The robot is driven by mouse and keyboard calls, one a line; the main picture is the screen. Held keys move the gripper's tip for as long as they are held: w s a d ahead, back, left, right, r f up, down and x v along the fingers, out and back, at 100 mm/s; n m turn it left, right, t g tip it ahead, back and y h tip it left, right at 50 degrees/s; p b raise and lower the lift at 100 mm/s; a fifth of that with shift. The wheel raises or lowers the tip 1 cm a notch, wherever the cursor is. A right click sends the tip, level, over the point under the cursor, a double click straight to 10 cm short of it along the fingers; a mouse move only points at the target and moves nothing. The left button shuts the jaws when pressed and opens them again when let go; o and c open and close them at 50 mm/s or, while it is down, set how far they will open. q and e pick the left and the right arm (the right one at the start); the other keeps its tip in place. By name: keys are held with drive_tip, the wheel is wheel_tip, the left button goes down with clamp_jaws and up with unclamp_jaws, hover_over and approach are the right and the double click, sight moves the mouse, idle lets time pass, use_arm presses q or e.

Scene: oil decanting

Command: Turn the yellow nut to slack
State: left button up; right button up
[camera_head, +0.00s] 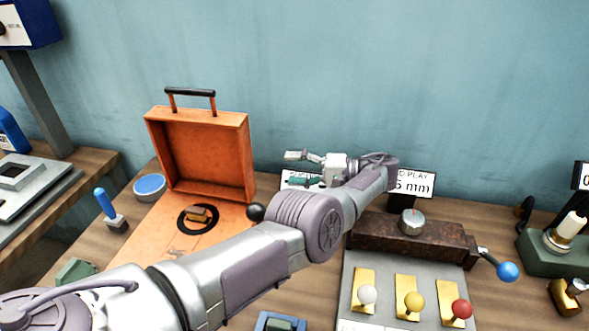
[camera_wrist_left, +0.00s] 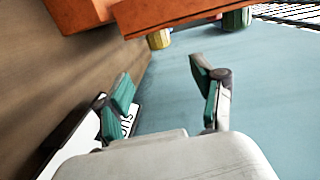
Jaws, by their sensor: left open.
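No part that I can surely call the yellow nut shows in the head view. A yellow ball knob (camera_head: 414,300) stands on a brass plate there, between a white and a red one. In the left wrist view a small yellow part (camera_wrist_left: 158,40) shows below an orange edge; I cannot tell whether it is the nut. My left gripper (camera_head: 298,168) is open and empty near the back wall, right of the orange case. Its spread teal fingers also show in the left wrist view (camera_wrist_left: 162,82). My right gripper is not in view.
The open orange case (camera_head: 205,150) stands left of my left gripper. A display sign (camera_head: 412,182) is partly hidden behind my left arm. A dark block (camera_head: 380,235) with a blue-ended lever (camera_head: 508,271) stands at the right. My arm covers much of the table's middle.

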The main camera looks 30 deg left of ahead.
use_arm(q)
drive_tip(key=x, duration=0.4)
drive_tip(key=p+x, duration=0.1)
drive_tip(key=x, duration=0.3)
drive_tip(key=s+p+x, duration=0.1)
drive_tip(key=x, duration=0.3)
drive_tip(key=shift+s, duration=0.15)
idle(0.3)
